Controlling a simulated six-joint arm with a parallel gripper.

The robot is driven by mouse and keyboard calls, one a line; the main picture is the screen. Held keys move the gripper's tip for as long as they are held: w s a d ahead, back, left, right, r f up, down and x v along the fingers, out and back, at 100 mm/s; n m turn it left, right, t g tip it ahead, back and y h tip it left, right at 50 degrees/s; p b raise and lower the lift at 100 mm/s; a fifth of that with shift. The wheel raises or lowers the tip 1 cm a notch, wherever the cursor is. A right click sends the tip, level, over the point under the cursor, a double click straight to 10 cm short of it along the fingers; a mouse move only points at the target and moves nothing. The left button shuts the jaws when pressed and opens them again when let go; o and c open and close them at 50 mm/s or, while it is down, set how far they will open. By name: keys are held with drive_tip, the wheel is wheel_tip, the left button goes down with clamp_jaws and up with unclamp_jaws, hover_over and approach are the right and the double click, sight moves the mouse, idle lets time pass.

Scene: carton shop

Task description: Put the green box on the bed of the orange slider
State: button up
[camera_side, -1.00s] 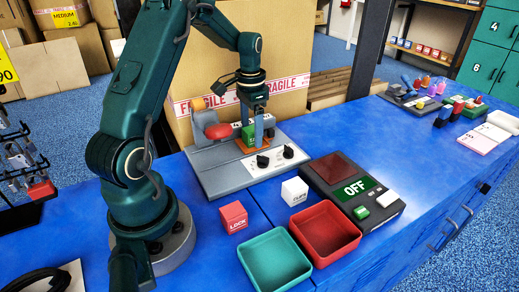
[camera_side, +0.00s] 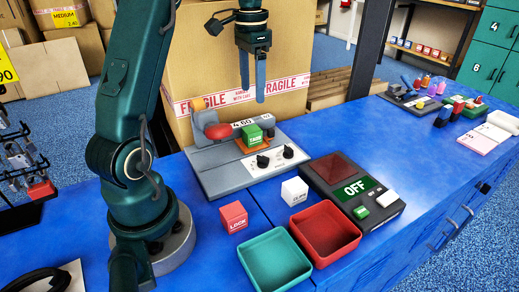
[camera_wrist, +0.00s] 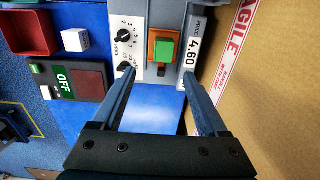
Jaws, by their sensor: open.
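The green box (camera_side: 252,135) sits on the orange slider (camera_side: 240,147) of the grey device in the side view. In the wrist view the green box (camera_wrist: 164,49) lies within the orange slider's outline (camera_wrist: 151,46), with orange showing around part of it. My gripper (camera_side: 253,95) is open and empty, raised above the device and apart from the box. In the wrist view its two fingers (camera_wrist: 158,70) are spread wide, with the box beyond them.
The grey device (camera_side: 205,175) carries black knobs, a red knob and a 4.60 label. A white cube (camera_side: 294,191), a red LOCK cube (camera_side: 233,216), a red tray (camera_side: 355,241), a green tray (camera_side: 303,275) and a scale reading OFF (camera_side: 388,213) stand nearby. A big carton (camera_side: 215,75) stands behind.

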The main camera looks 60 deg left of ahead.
drive_tip(key=s+d+r+t, duration=0.1)
drive_tip(key=s+d+r, duration=0.1)
drive_tip(key=d, duration=0.4)
drive_tip(key=s+d+r+t, duration=0.1)
drive_tip(key=s+d+t, duration=0.15)
drive_tip(key=d, duration=0.45)
drive_tip(key=s+d+f+t, duration=0.2)
drive_tip(key=s+d+f, duration=0.1)
drive_tip(key=s+d, duration=0.3)
drive_tip(key=shift+s+d+f, duration=0.2)
drive_tip(key=shift+s+d, duration=0.05)
drive_tip(key=shift+s, duration=0.85)
